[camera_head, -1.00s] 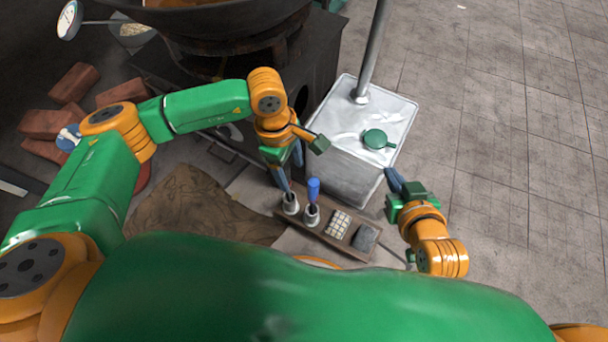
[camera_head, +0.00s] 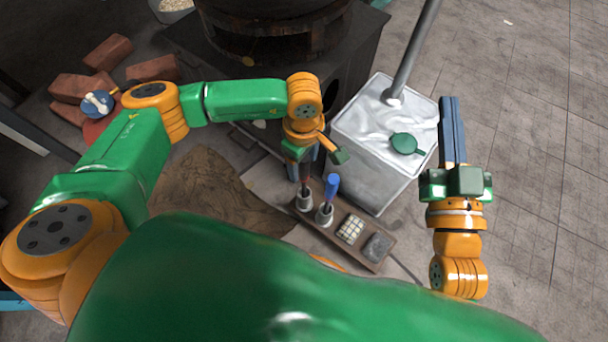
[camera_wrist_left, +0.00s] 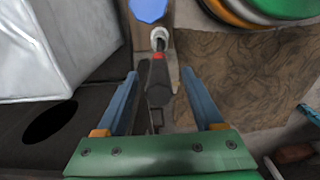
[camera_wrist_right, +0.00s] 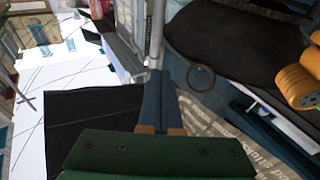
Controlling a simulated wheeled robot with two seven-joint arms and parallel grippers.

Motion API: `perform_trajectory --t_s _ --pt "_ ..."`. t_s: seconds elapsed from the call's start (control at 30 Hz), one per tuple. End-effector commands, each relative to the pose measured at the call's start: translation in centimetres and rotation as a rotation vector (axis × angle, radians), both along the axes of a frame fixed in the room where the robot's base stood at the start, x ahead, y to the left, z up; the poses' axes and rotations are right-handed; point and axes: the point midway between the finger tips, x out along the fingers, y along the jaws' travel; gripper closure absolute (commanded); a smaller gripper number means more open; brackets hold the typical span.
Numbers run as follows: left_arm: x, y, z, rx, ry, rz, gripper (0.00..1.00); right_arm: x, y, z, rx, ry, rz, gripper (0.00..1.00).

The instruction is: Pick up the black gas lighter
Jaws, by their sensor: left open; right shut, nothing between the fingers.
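The black gas lighter (camera_wrist_left: 158,82), a dark handle with a red band, shows in the left wrist view. Its end is at a white holder (camera_wrist_left: 159,38). In the head view the lighter (camera_head: 305,184) stands in the left holder of a wooden tray (camera_head: 328,233), partly hidden by my gripper. My left gripper (camera_head: 306,172) is open above the tray, with its fingers on either side of the lighter; in the left wrist view (camera_wrist_left: 158,78) gaps show between them and the handle. My right gripper (camera_head: 450,100) is shut and empty, right of the metal box.
A blue-handled tool (camera_head: 331,187) stands in the holder beside the lighter. The tray also holds a pale gridded block (camera_head: 351,229) and a dark block (camera_head: 378,247).

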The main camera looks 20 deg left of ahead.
Motion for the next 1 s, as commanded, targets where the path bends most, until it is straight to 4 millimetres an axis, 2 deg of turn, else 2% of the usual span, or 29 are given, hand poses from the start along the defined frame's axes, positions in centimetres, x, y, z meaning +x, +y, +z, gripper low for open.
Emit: perform_trajectory --t_s 0.2,0.3,0.43,0.63,0.67,0.9,1.0 --pt "0.0 -0.1 -1.9 -0.001 0.003 0.001 0.31 -1.9 0.3 4.8 0.063 -0.274 0.025 1.0" --pt "0.0 -0.1 -2.4 -0.001 0.001 0.0 0.31 -2.9 0.3 6.4 0.085 -0.367 0.033 1.0" --pt "0.0 -0.1 -2.7 0.0 0.001 0.0 0.31 -3.6 0.3 7.3 0.099 -0.423 0.038 1.0" --pt "0.0 -0.1 -2.6 -0.001 0.001 0.0 0.31 -3.6 0.3 7.4 0.1 -0.426 0.038 1.0" --pt "0.0 -0.1 -2.6 -0.001 0.001 0.0 0.36 -3.6 0.3 7.4 0.1 -0.426 0.038 1.0" --pt "0.0 -0.1 -2.6 -0.001 0.001 0.0 1.0 -3.6 0.3 7.4 0.099 -0.425 0.038 1.0" --pt "0.0 -0.1 -2.6 -0.001 0.0 0.0 1.0 -3.6 0.3 7.4 0.099 -0.425 0.038 1.0"
